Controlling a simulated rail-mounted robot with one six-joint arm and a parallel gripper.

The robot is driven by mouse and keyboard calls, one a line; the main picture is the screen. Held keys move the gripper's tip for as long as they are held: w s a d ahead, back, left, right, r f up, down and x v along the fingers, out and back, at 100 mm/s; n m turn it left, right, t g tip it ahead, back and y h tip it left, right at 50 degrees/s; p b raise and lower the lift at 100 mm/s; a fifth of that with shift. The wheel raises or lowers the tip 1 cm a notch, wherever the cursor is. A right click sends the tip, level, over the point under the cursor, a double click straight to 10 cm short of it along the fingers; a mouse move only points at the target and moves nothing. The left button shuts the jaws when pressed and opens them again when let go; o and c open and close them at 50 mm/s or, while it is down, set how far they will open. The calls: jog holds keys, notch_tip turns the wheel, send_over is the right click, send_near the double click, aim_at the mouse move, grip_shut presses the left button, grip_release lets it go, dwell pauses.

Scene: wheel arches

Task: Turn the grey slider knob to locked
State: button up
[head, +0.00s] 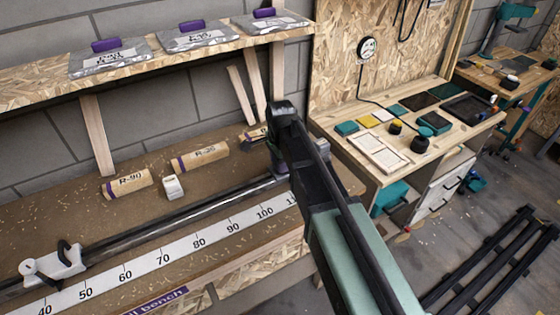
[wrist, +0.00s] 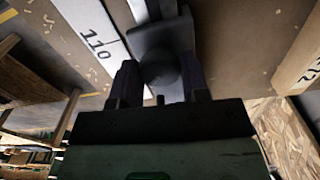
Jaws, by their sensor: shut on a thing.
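The grey slider (head: 277,160) sits on the dark rail (head: 180,215), near the right end of the visible scale, mostly hidden behind my arm in the head view. In the wrist view its dark round knob (wrist: 160,68) stands between my two fingers, in front of the grey slider body (wrist: 165,35). My gripper (wrist: 158,82) is shut on the knob, one finger on each side. The knob is in deep shadow, so I cannot tell which way it is turned.
A white slider (head: 53,264) with a black handle sits on the rail at left. A white number scale (head: 165,255) runs along the bench front. Labelled wooden rolls (head: 205,156) and a small white block (head: 173,187) lie behind the rail. A shelf (head: 150,62) with bags hangs above.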

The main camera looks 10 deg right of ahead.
jog(key=o, duration=0.9)
jog(key=shift+r, duration=0.1)
notch_tip(320, 180, up, 11)
jog(key=p, duration=1.1)
jog(key=shift+f, duration=0.2)
